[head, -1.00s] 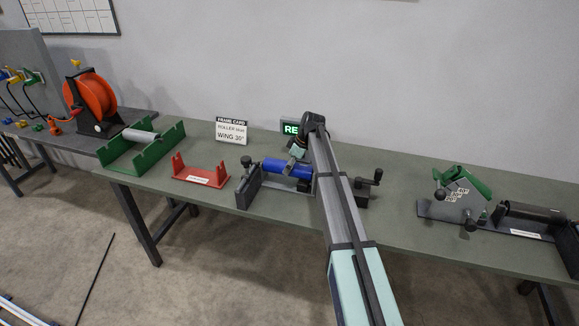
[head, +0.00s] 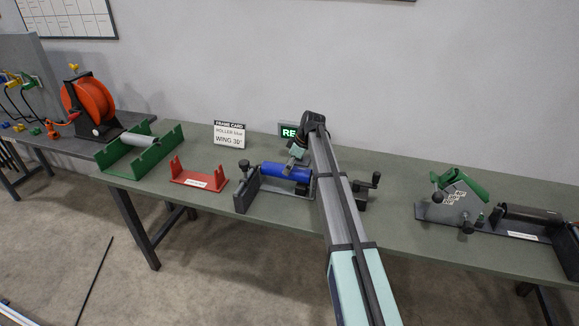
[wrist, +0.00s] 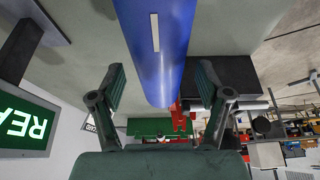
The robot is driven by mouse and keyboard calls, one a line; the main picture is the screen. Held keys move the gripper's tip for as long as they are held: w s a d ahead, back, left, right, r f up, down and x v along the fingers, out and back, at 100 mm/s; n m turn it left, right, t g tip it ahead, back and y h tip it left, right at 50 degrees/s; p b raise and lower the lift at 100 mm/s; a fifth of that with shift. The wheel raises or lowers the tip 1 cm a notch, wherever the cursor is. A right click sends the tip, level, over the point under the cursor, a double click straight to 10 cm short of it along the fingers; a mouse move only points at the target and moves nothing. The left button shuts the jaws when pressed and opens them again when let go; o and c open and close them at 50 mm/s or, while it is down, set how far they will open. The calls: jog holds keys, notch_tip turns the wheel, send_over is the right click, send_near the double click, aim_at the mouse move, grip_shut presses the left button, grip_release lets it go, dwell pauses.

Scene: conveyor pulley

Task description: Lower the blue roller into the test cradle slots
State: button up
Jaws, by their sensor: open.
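The blue roller (head: 286,172) lies in the dark test cradle (head: 243,190), between its end parts, on the middle of the green table. In the head view my gripper (head: 297,153) is small, above the roller's right part. I cannot tell whether the roller is fully seated in the slots.
A red bracket (head: 199,180) stands left of the cradle, and a green frame (head: 140,155) with a grey roller is further left. A frame card (head: 229,135) stands behind. A crank handle (head: 366,185) is right of my arm. Table right of it is clear up to the grey fixture (head: 460,205).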

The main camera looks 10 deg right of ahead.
jog(key=o, duration=0.4)
jog(key=shift+o, duration=0.2)
jog(key=shift+f, duration=0.15)
jog(key=shift+v, duration=3.65)
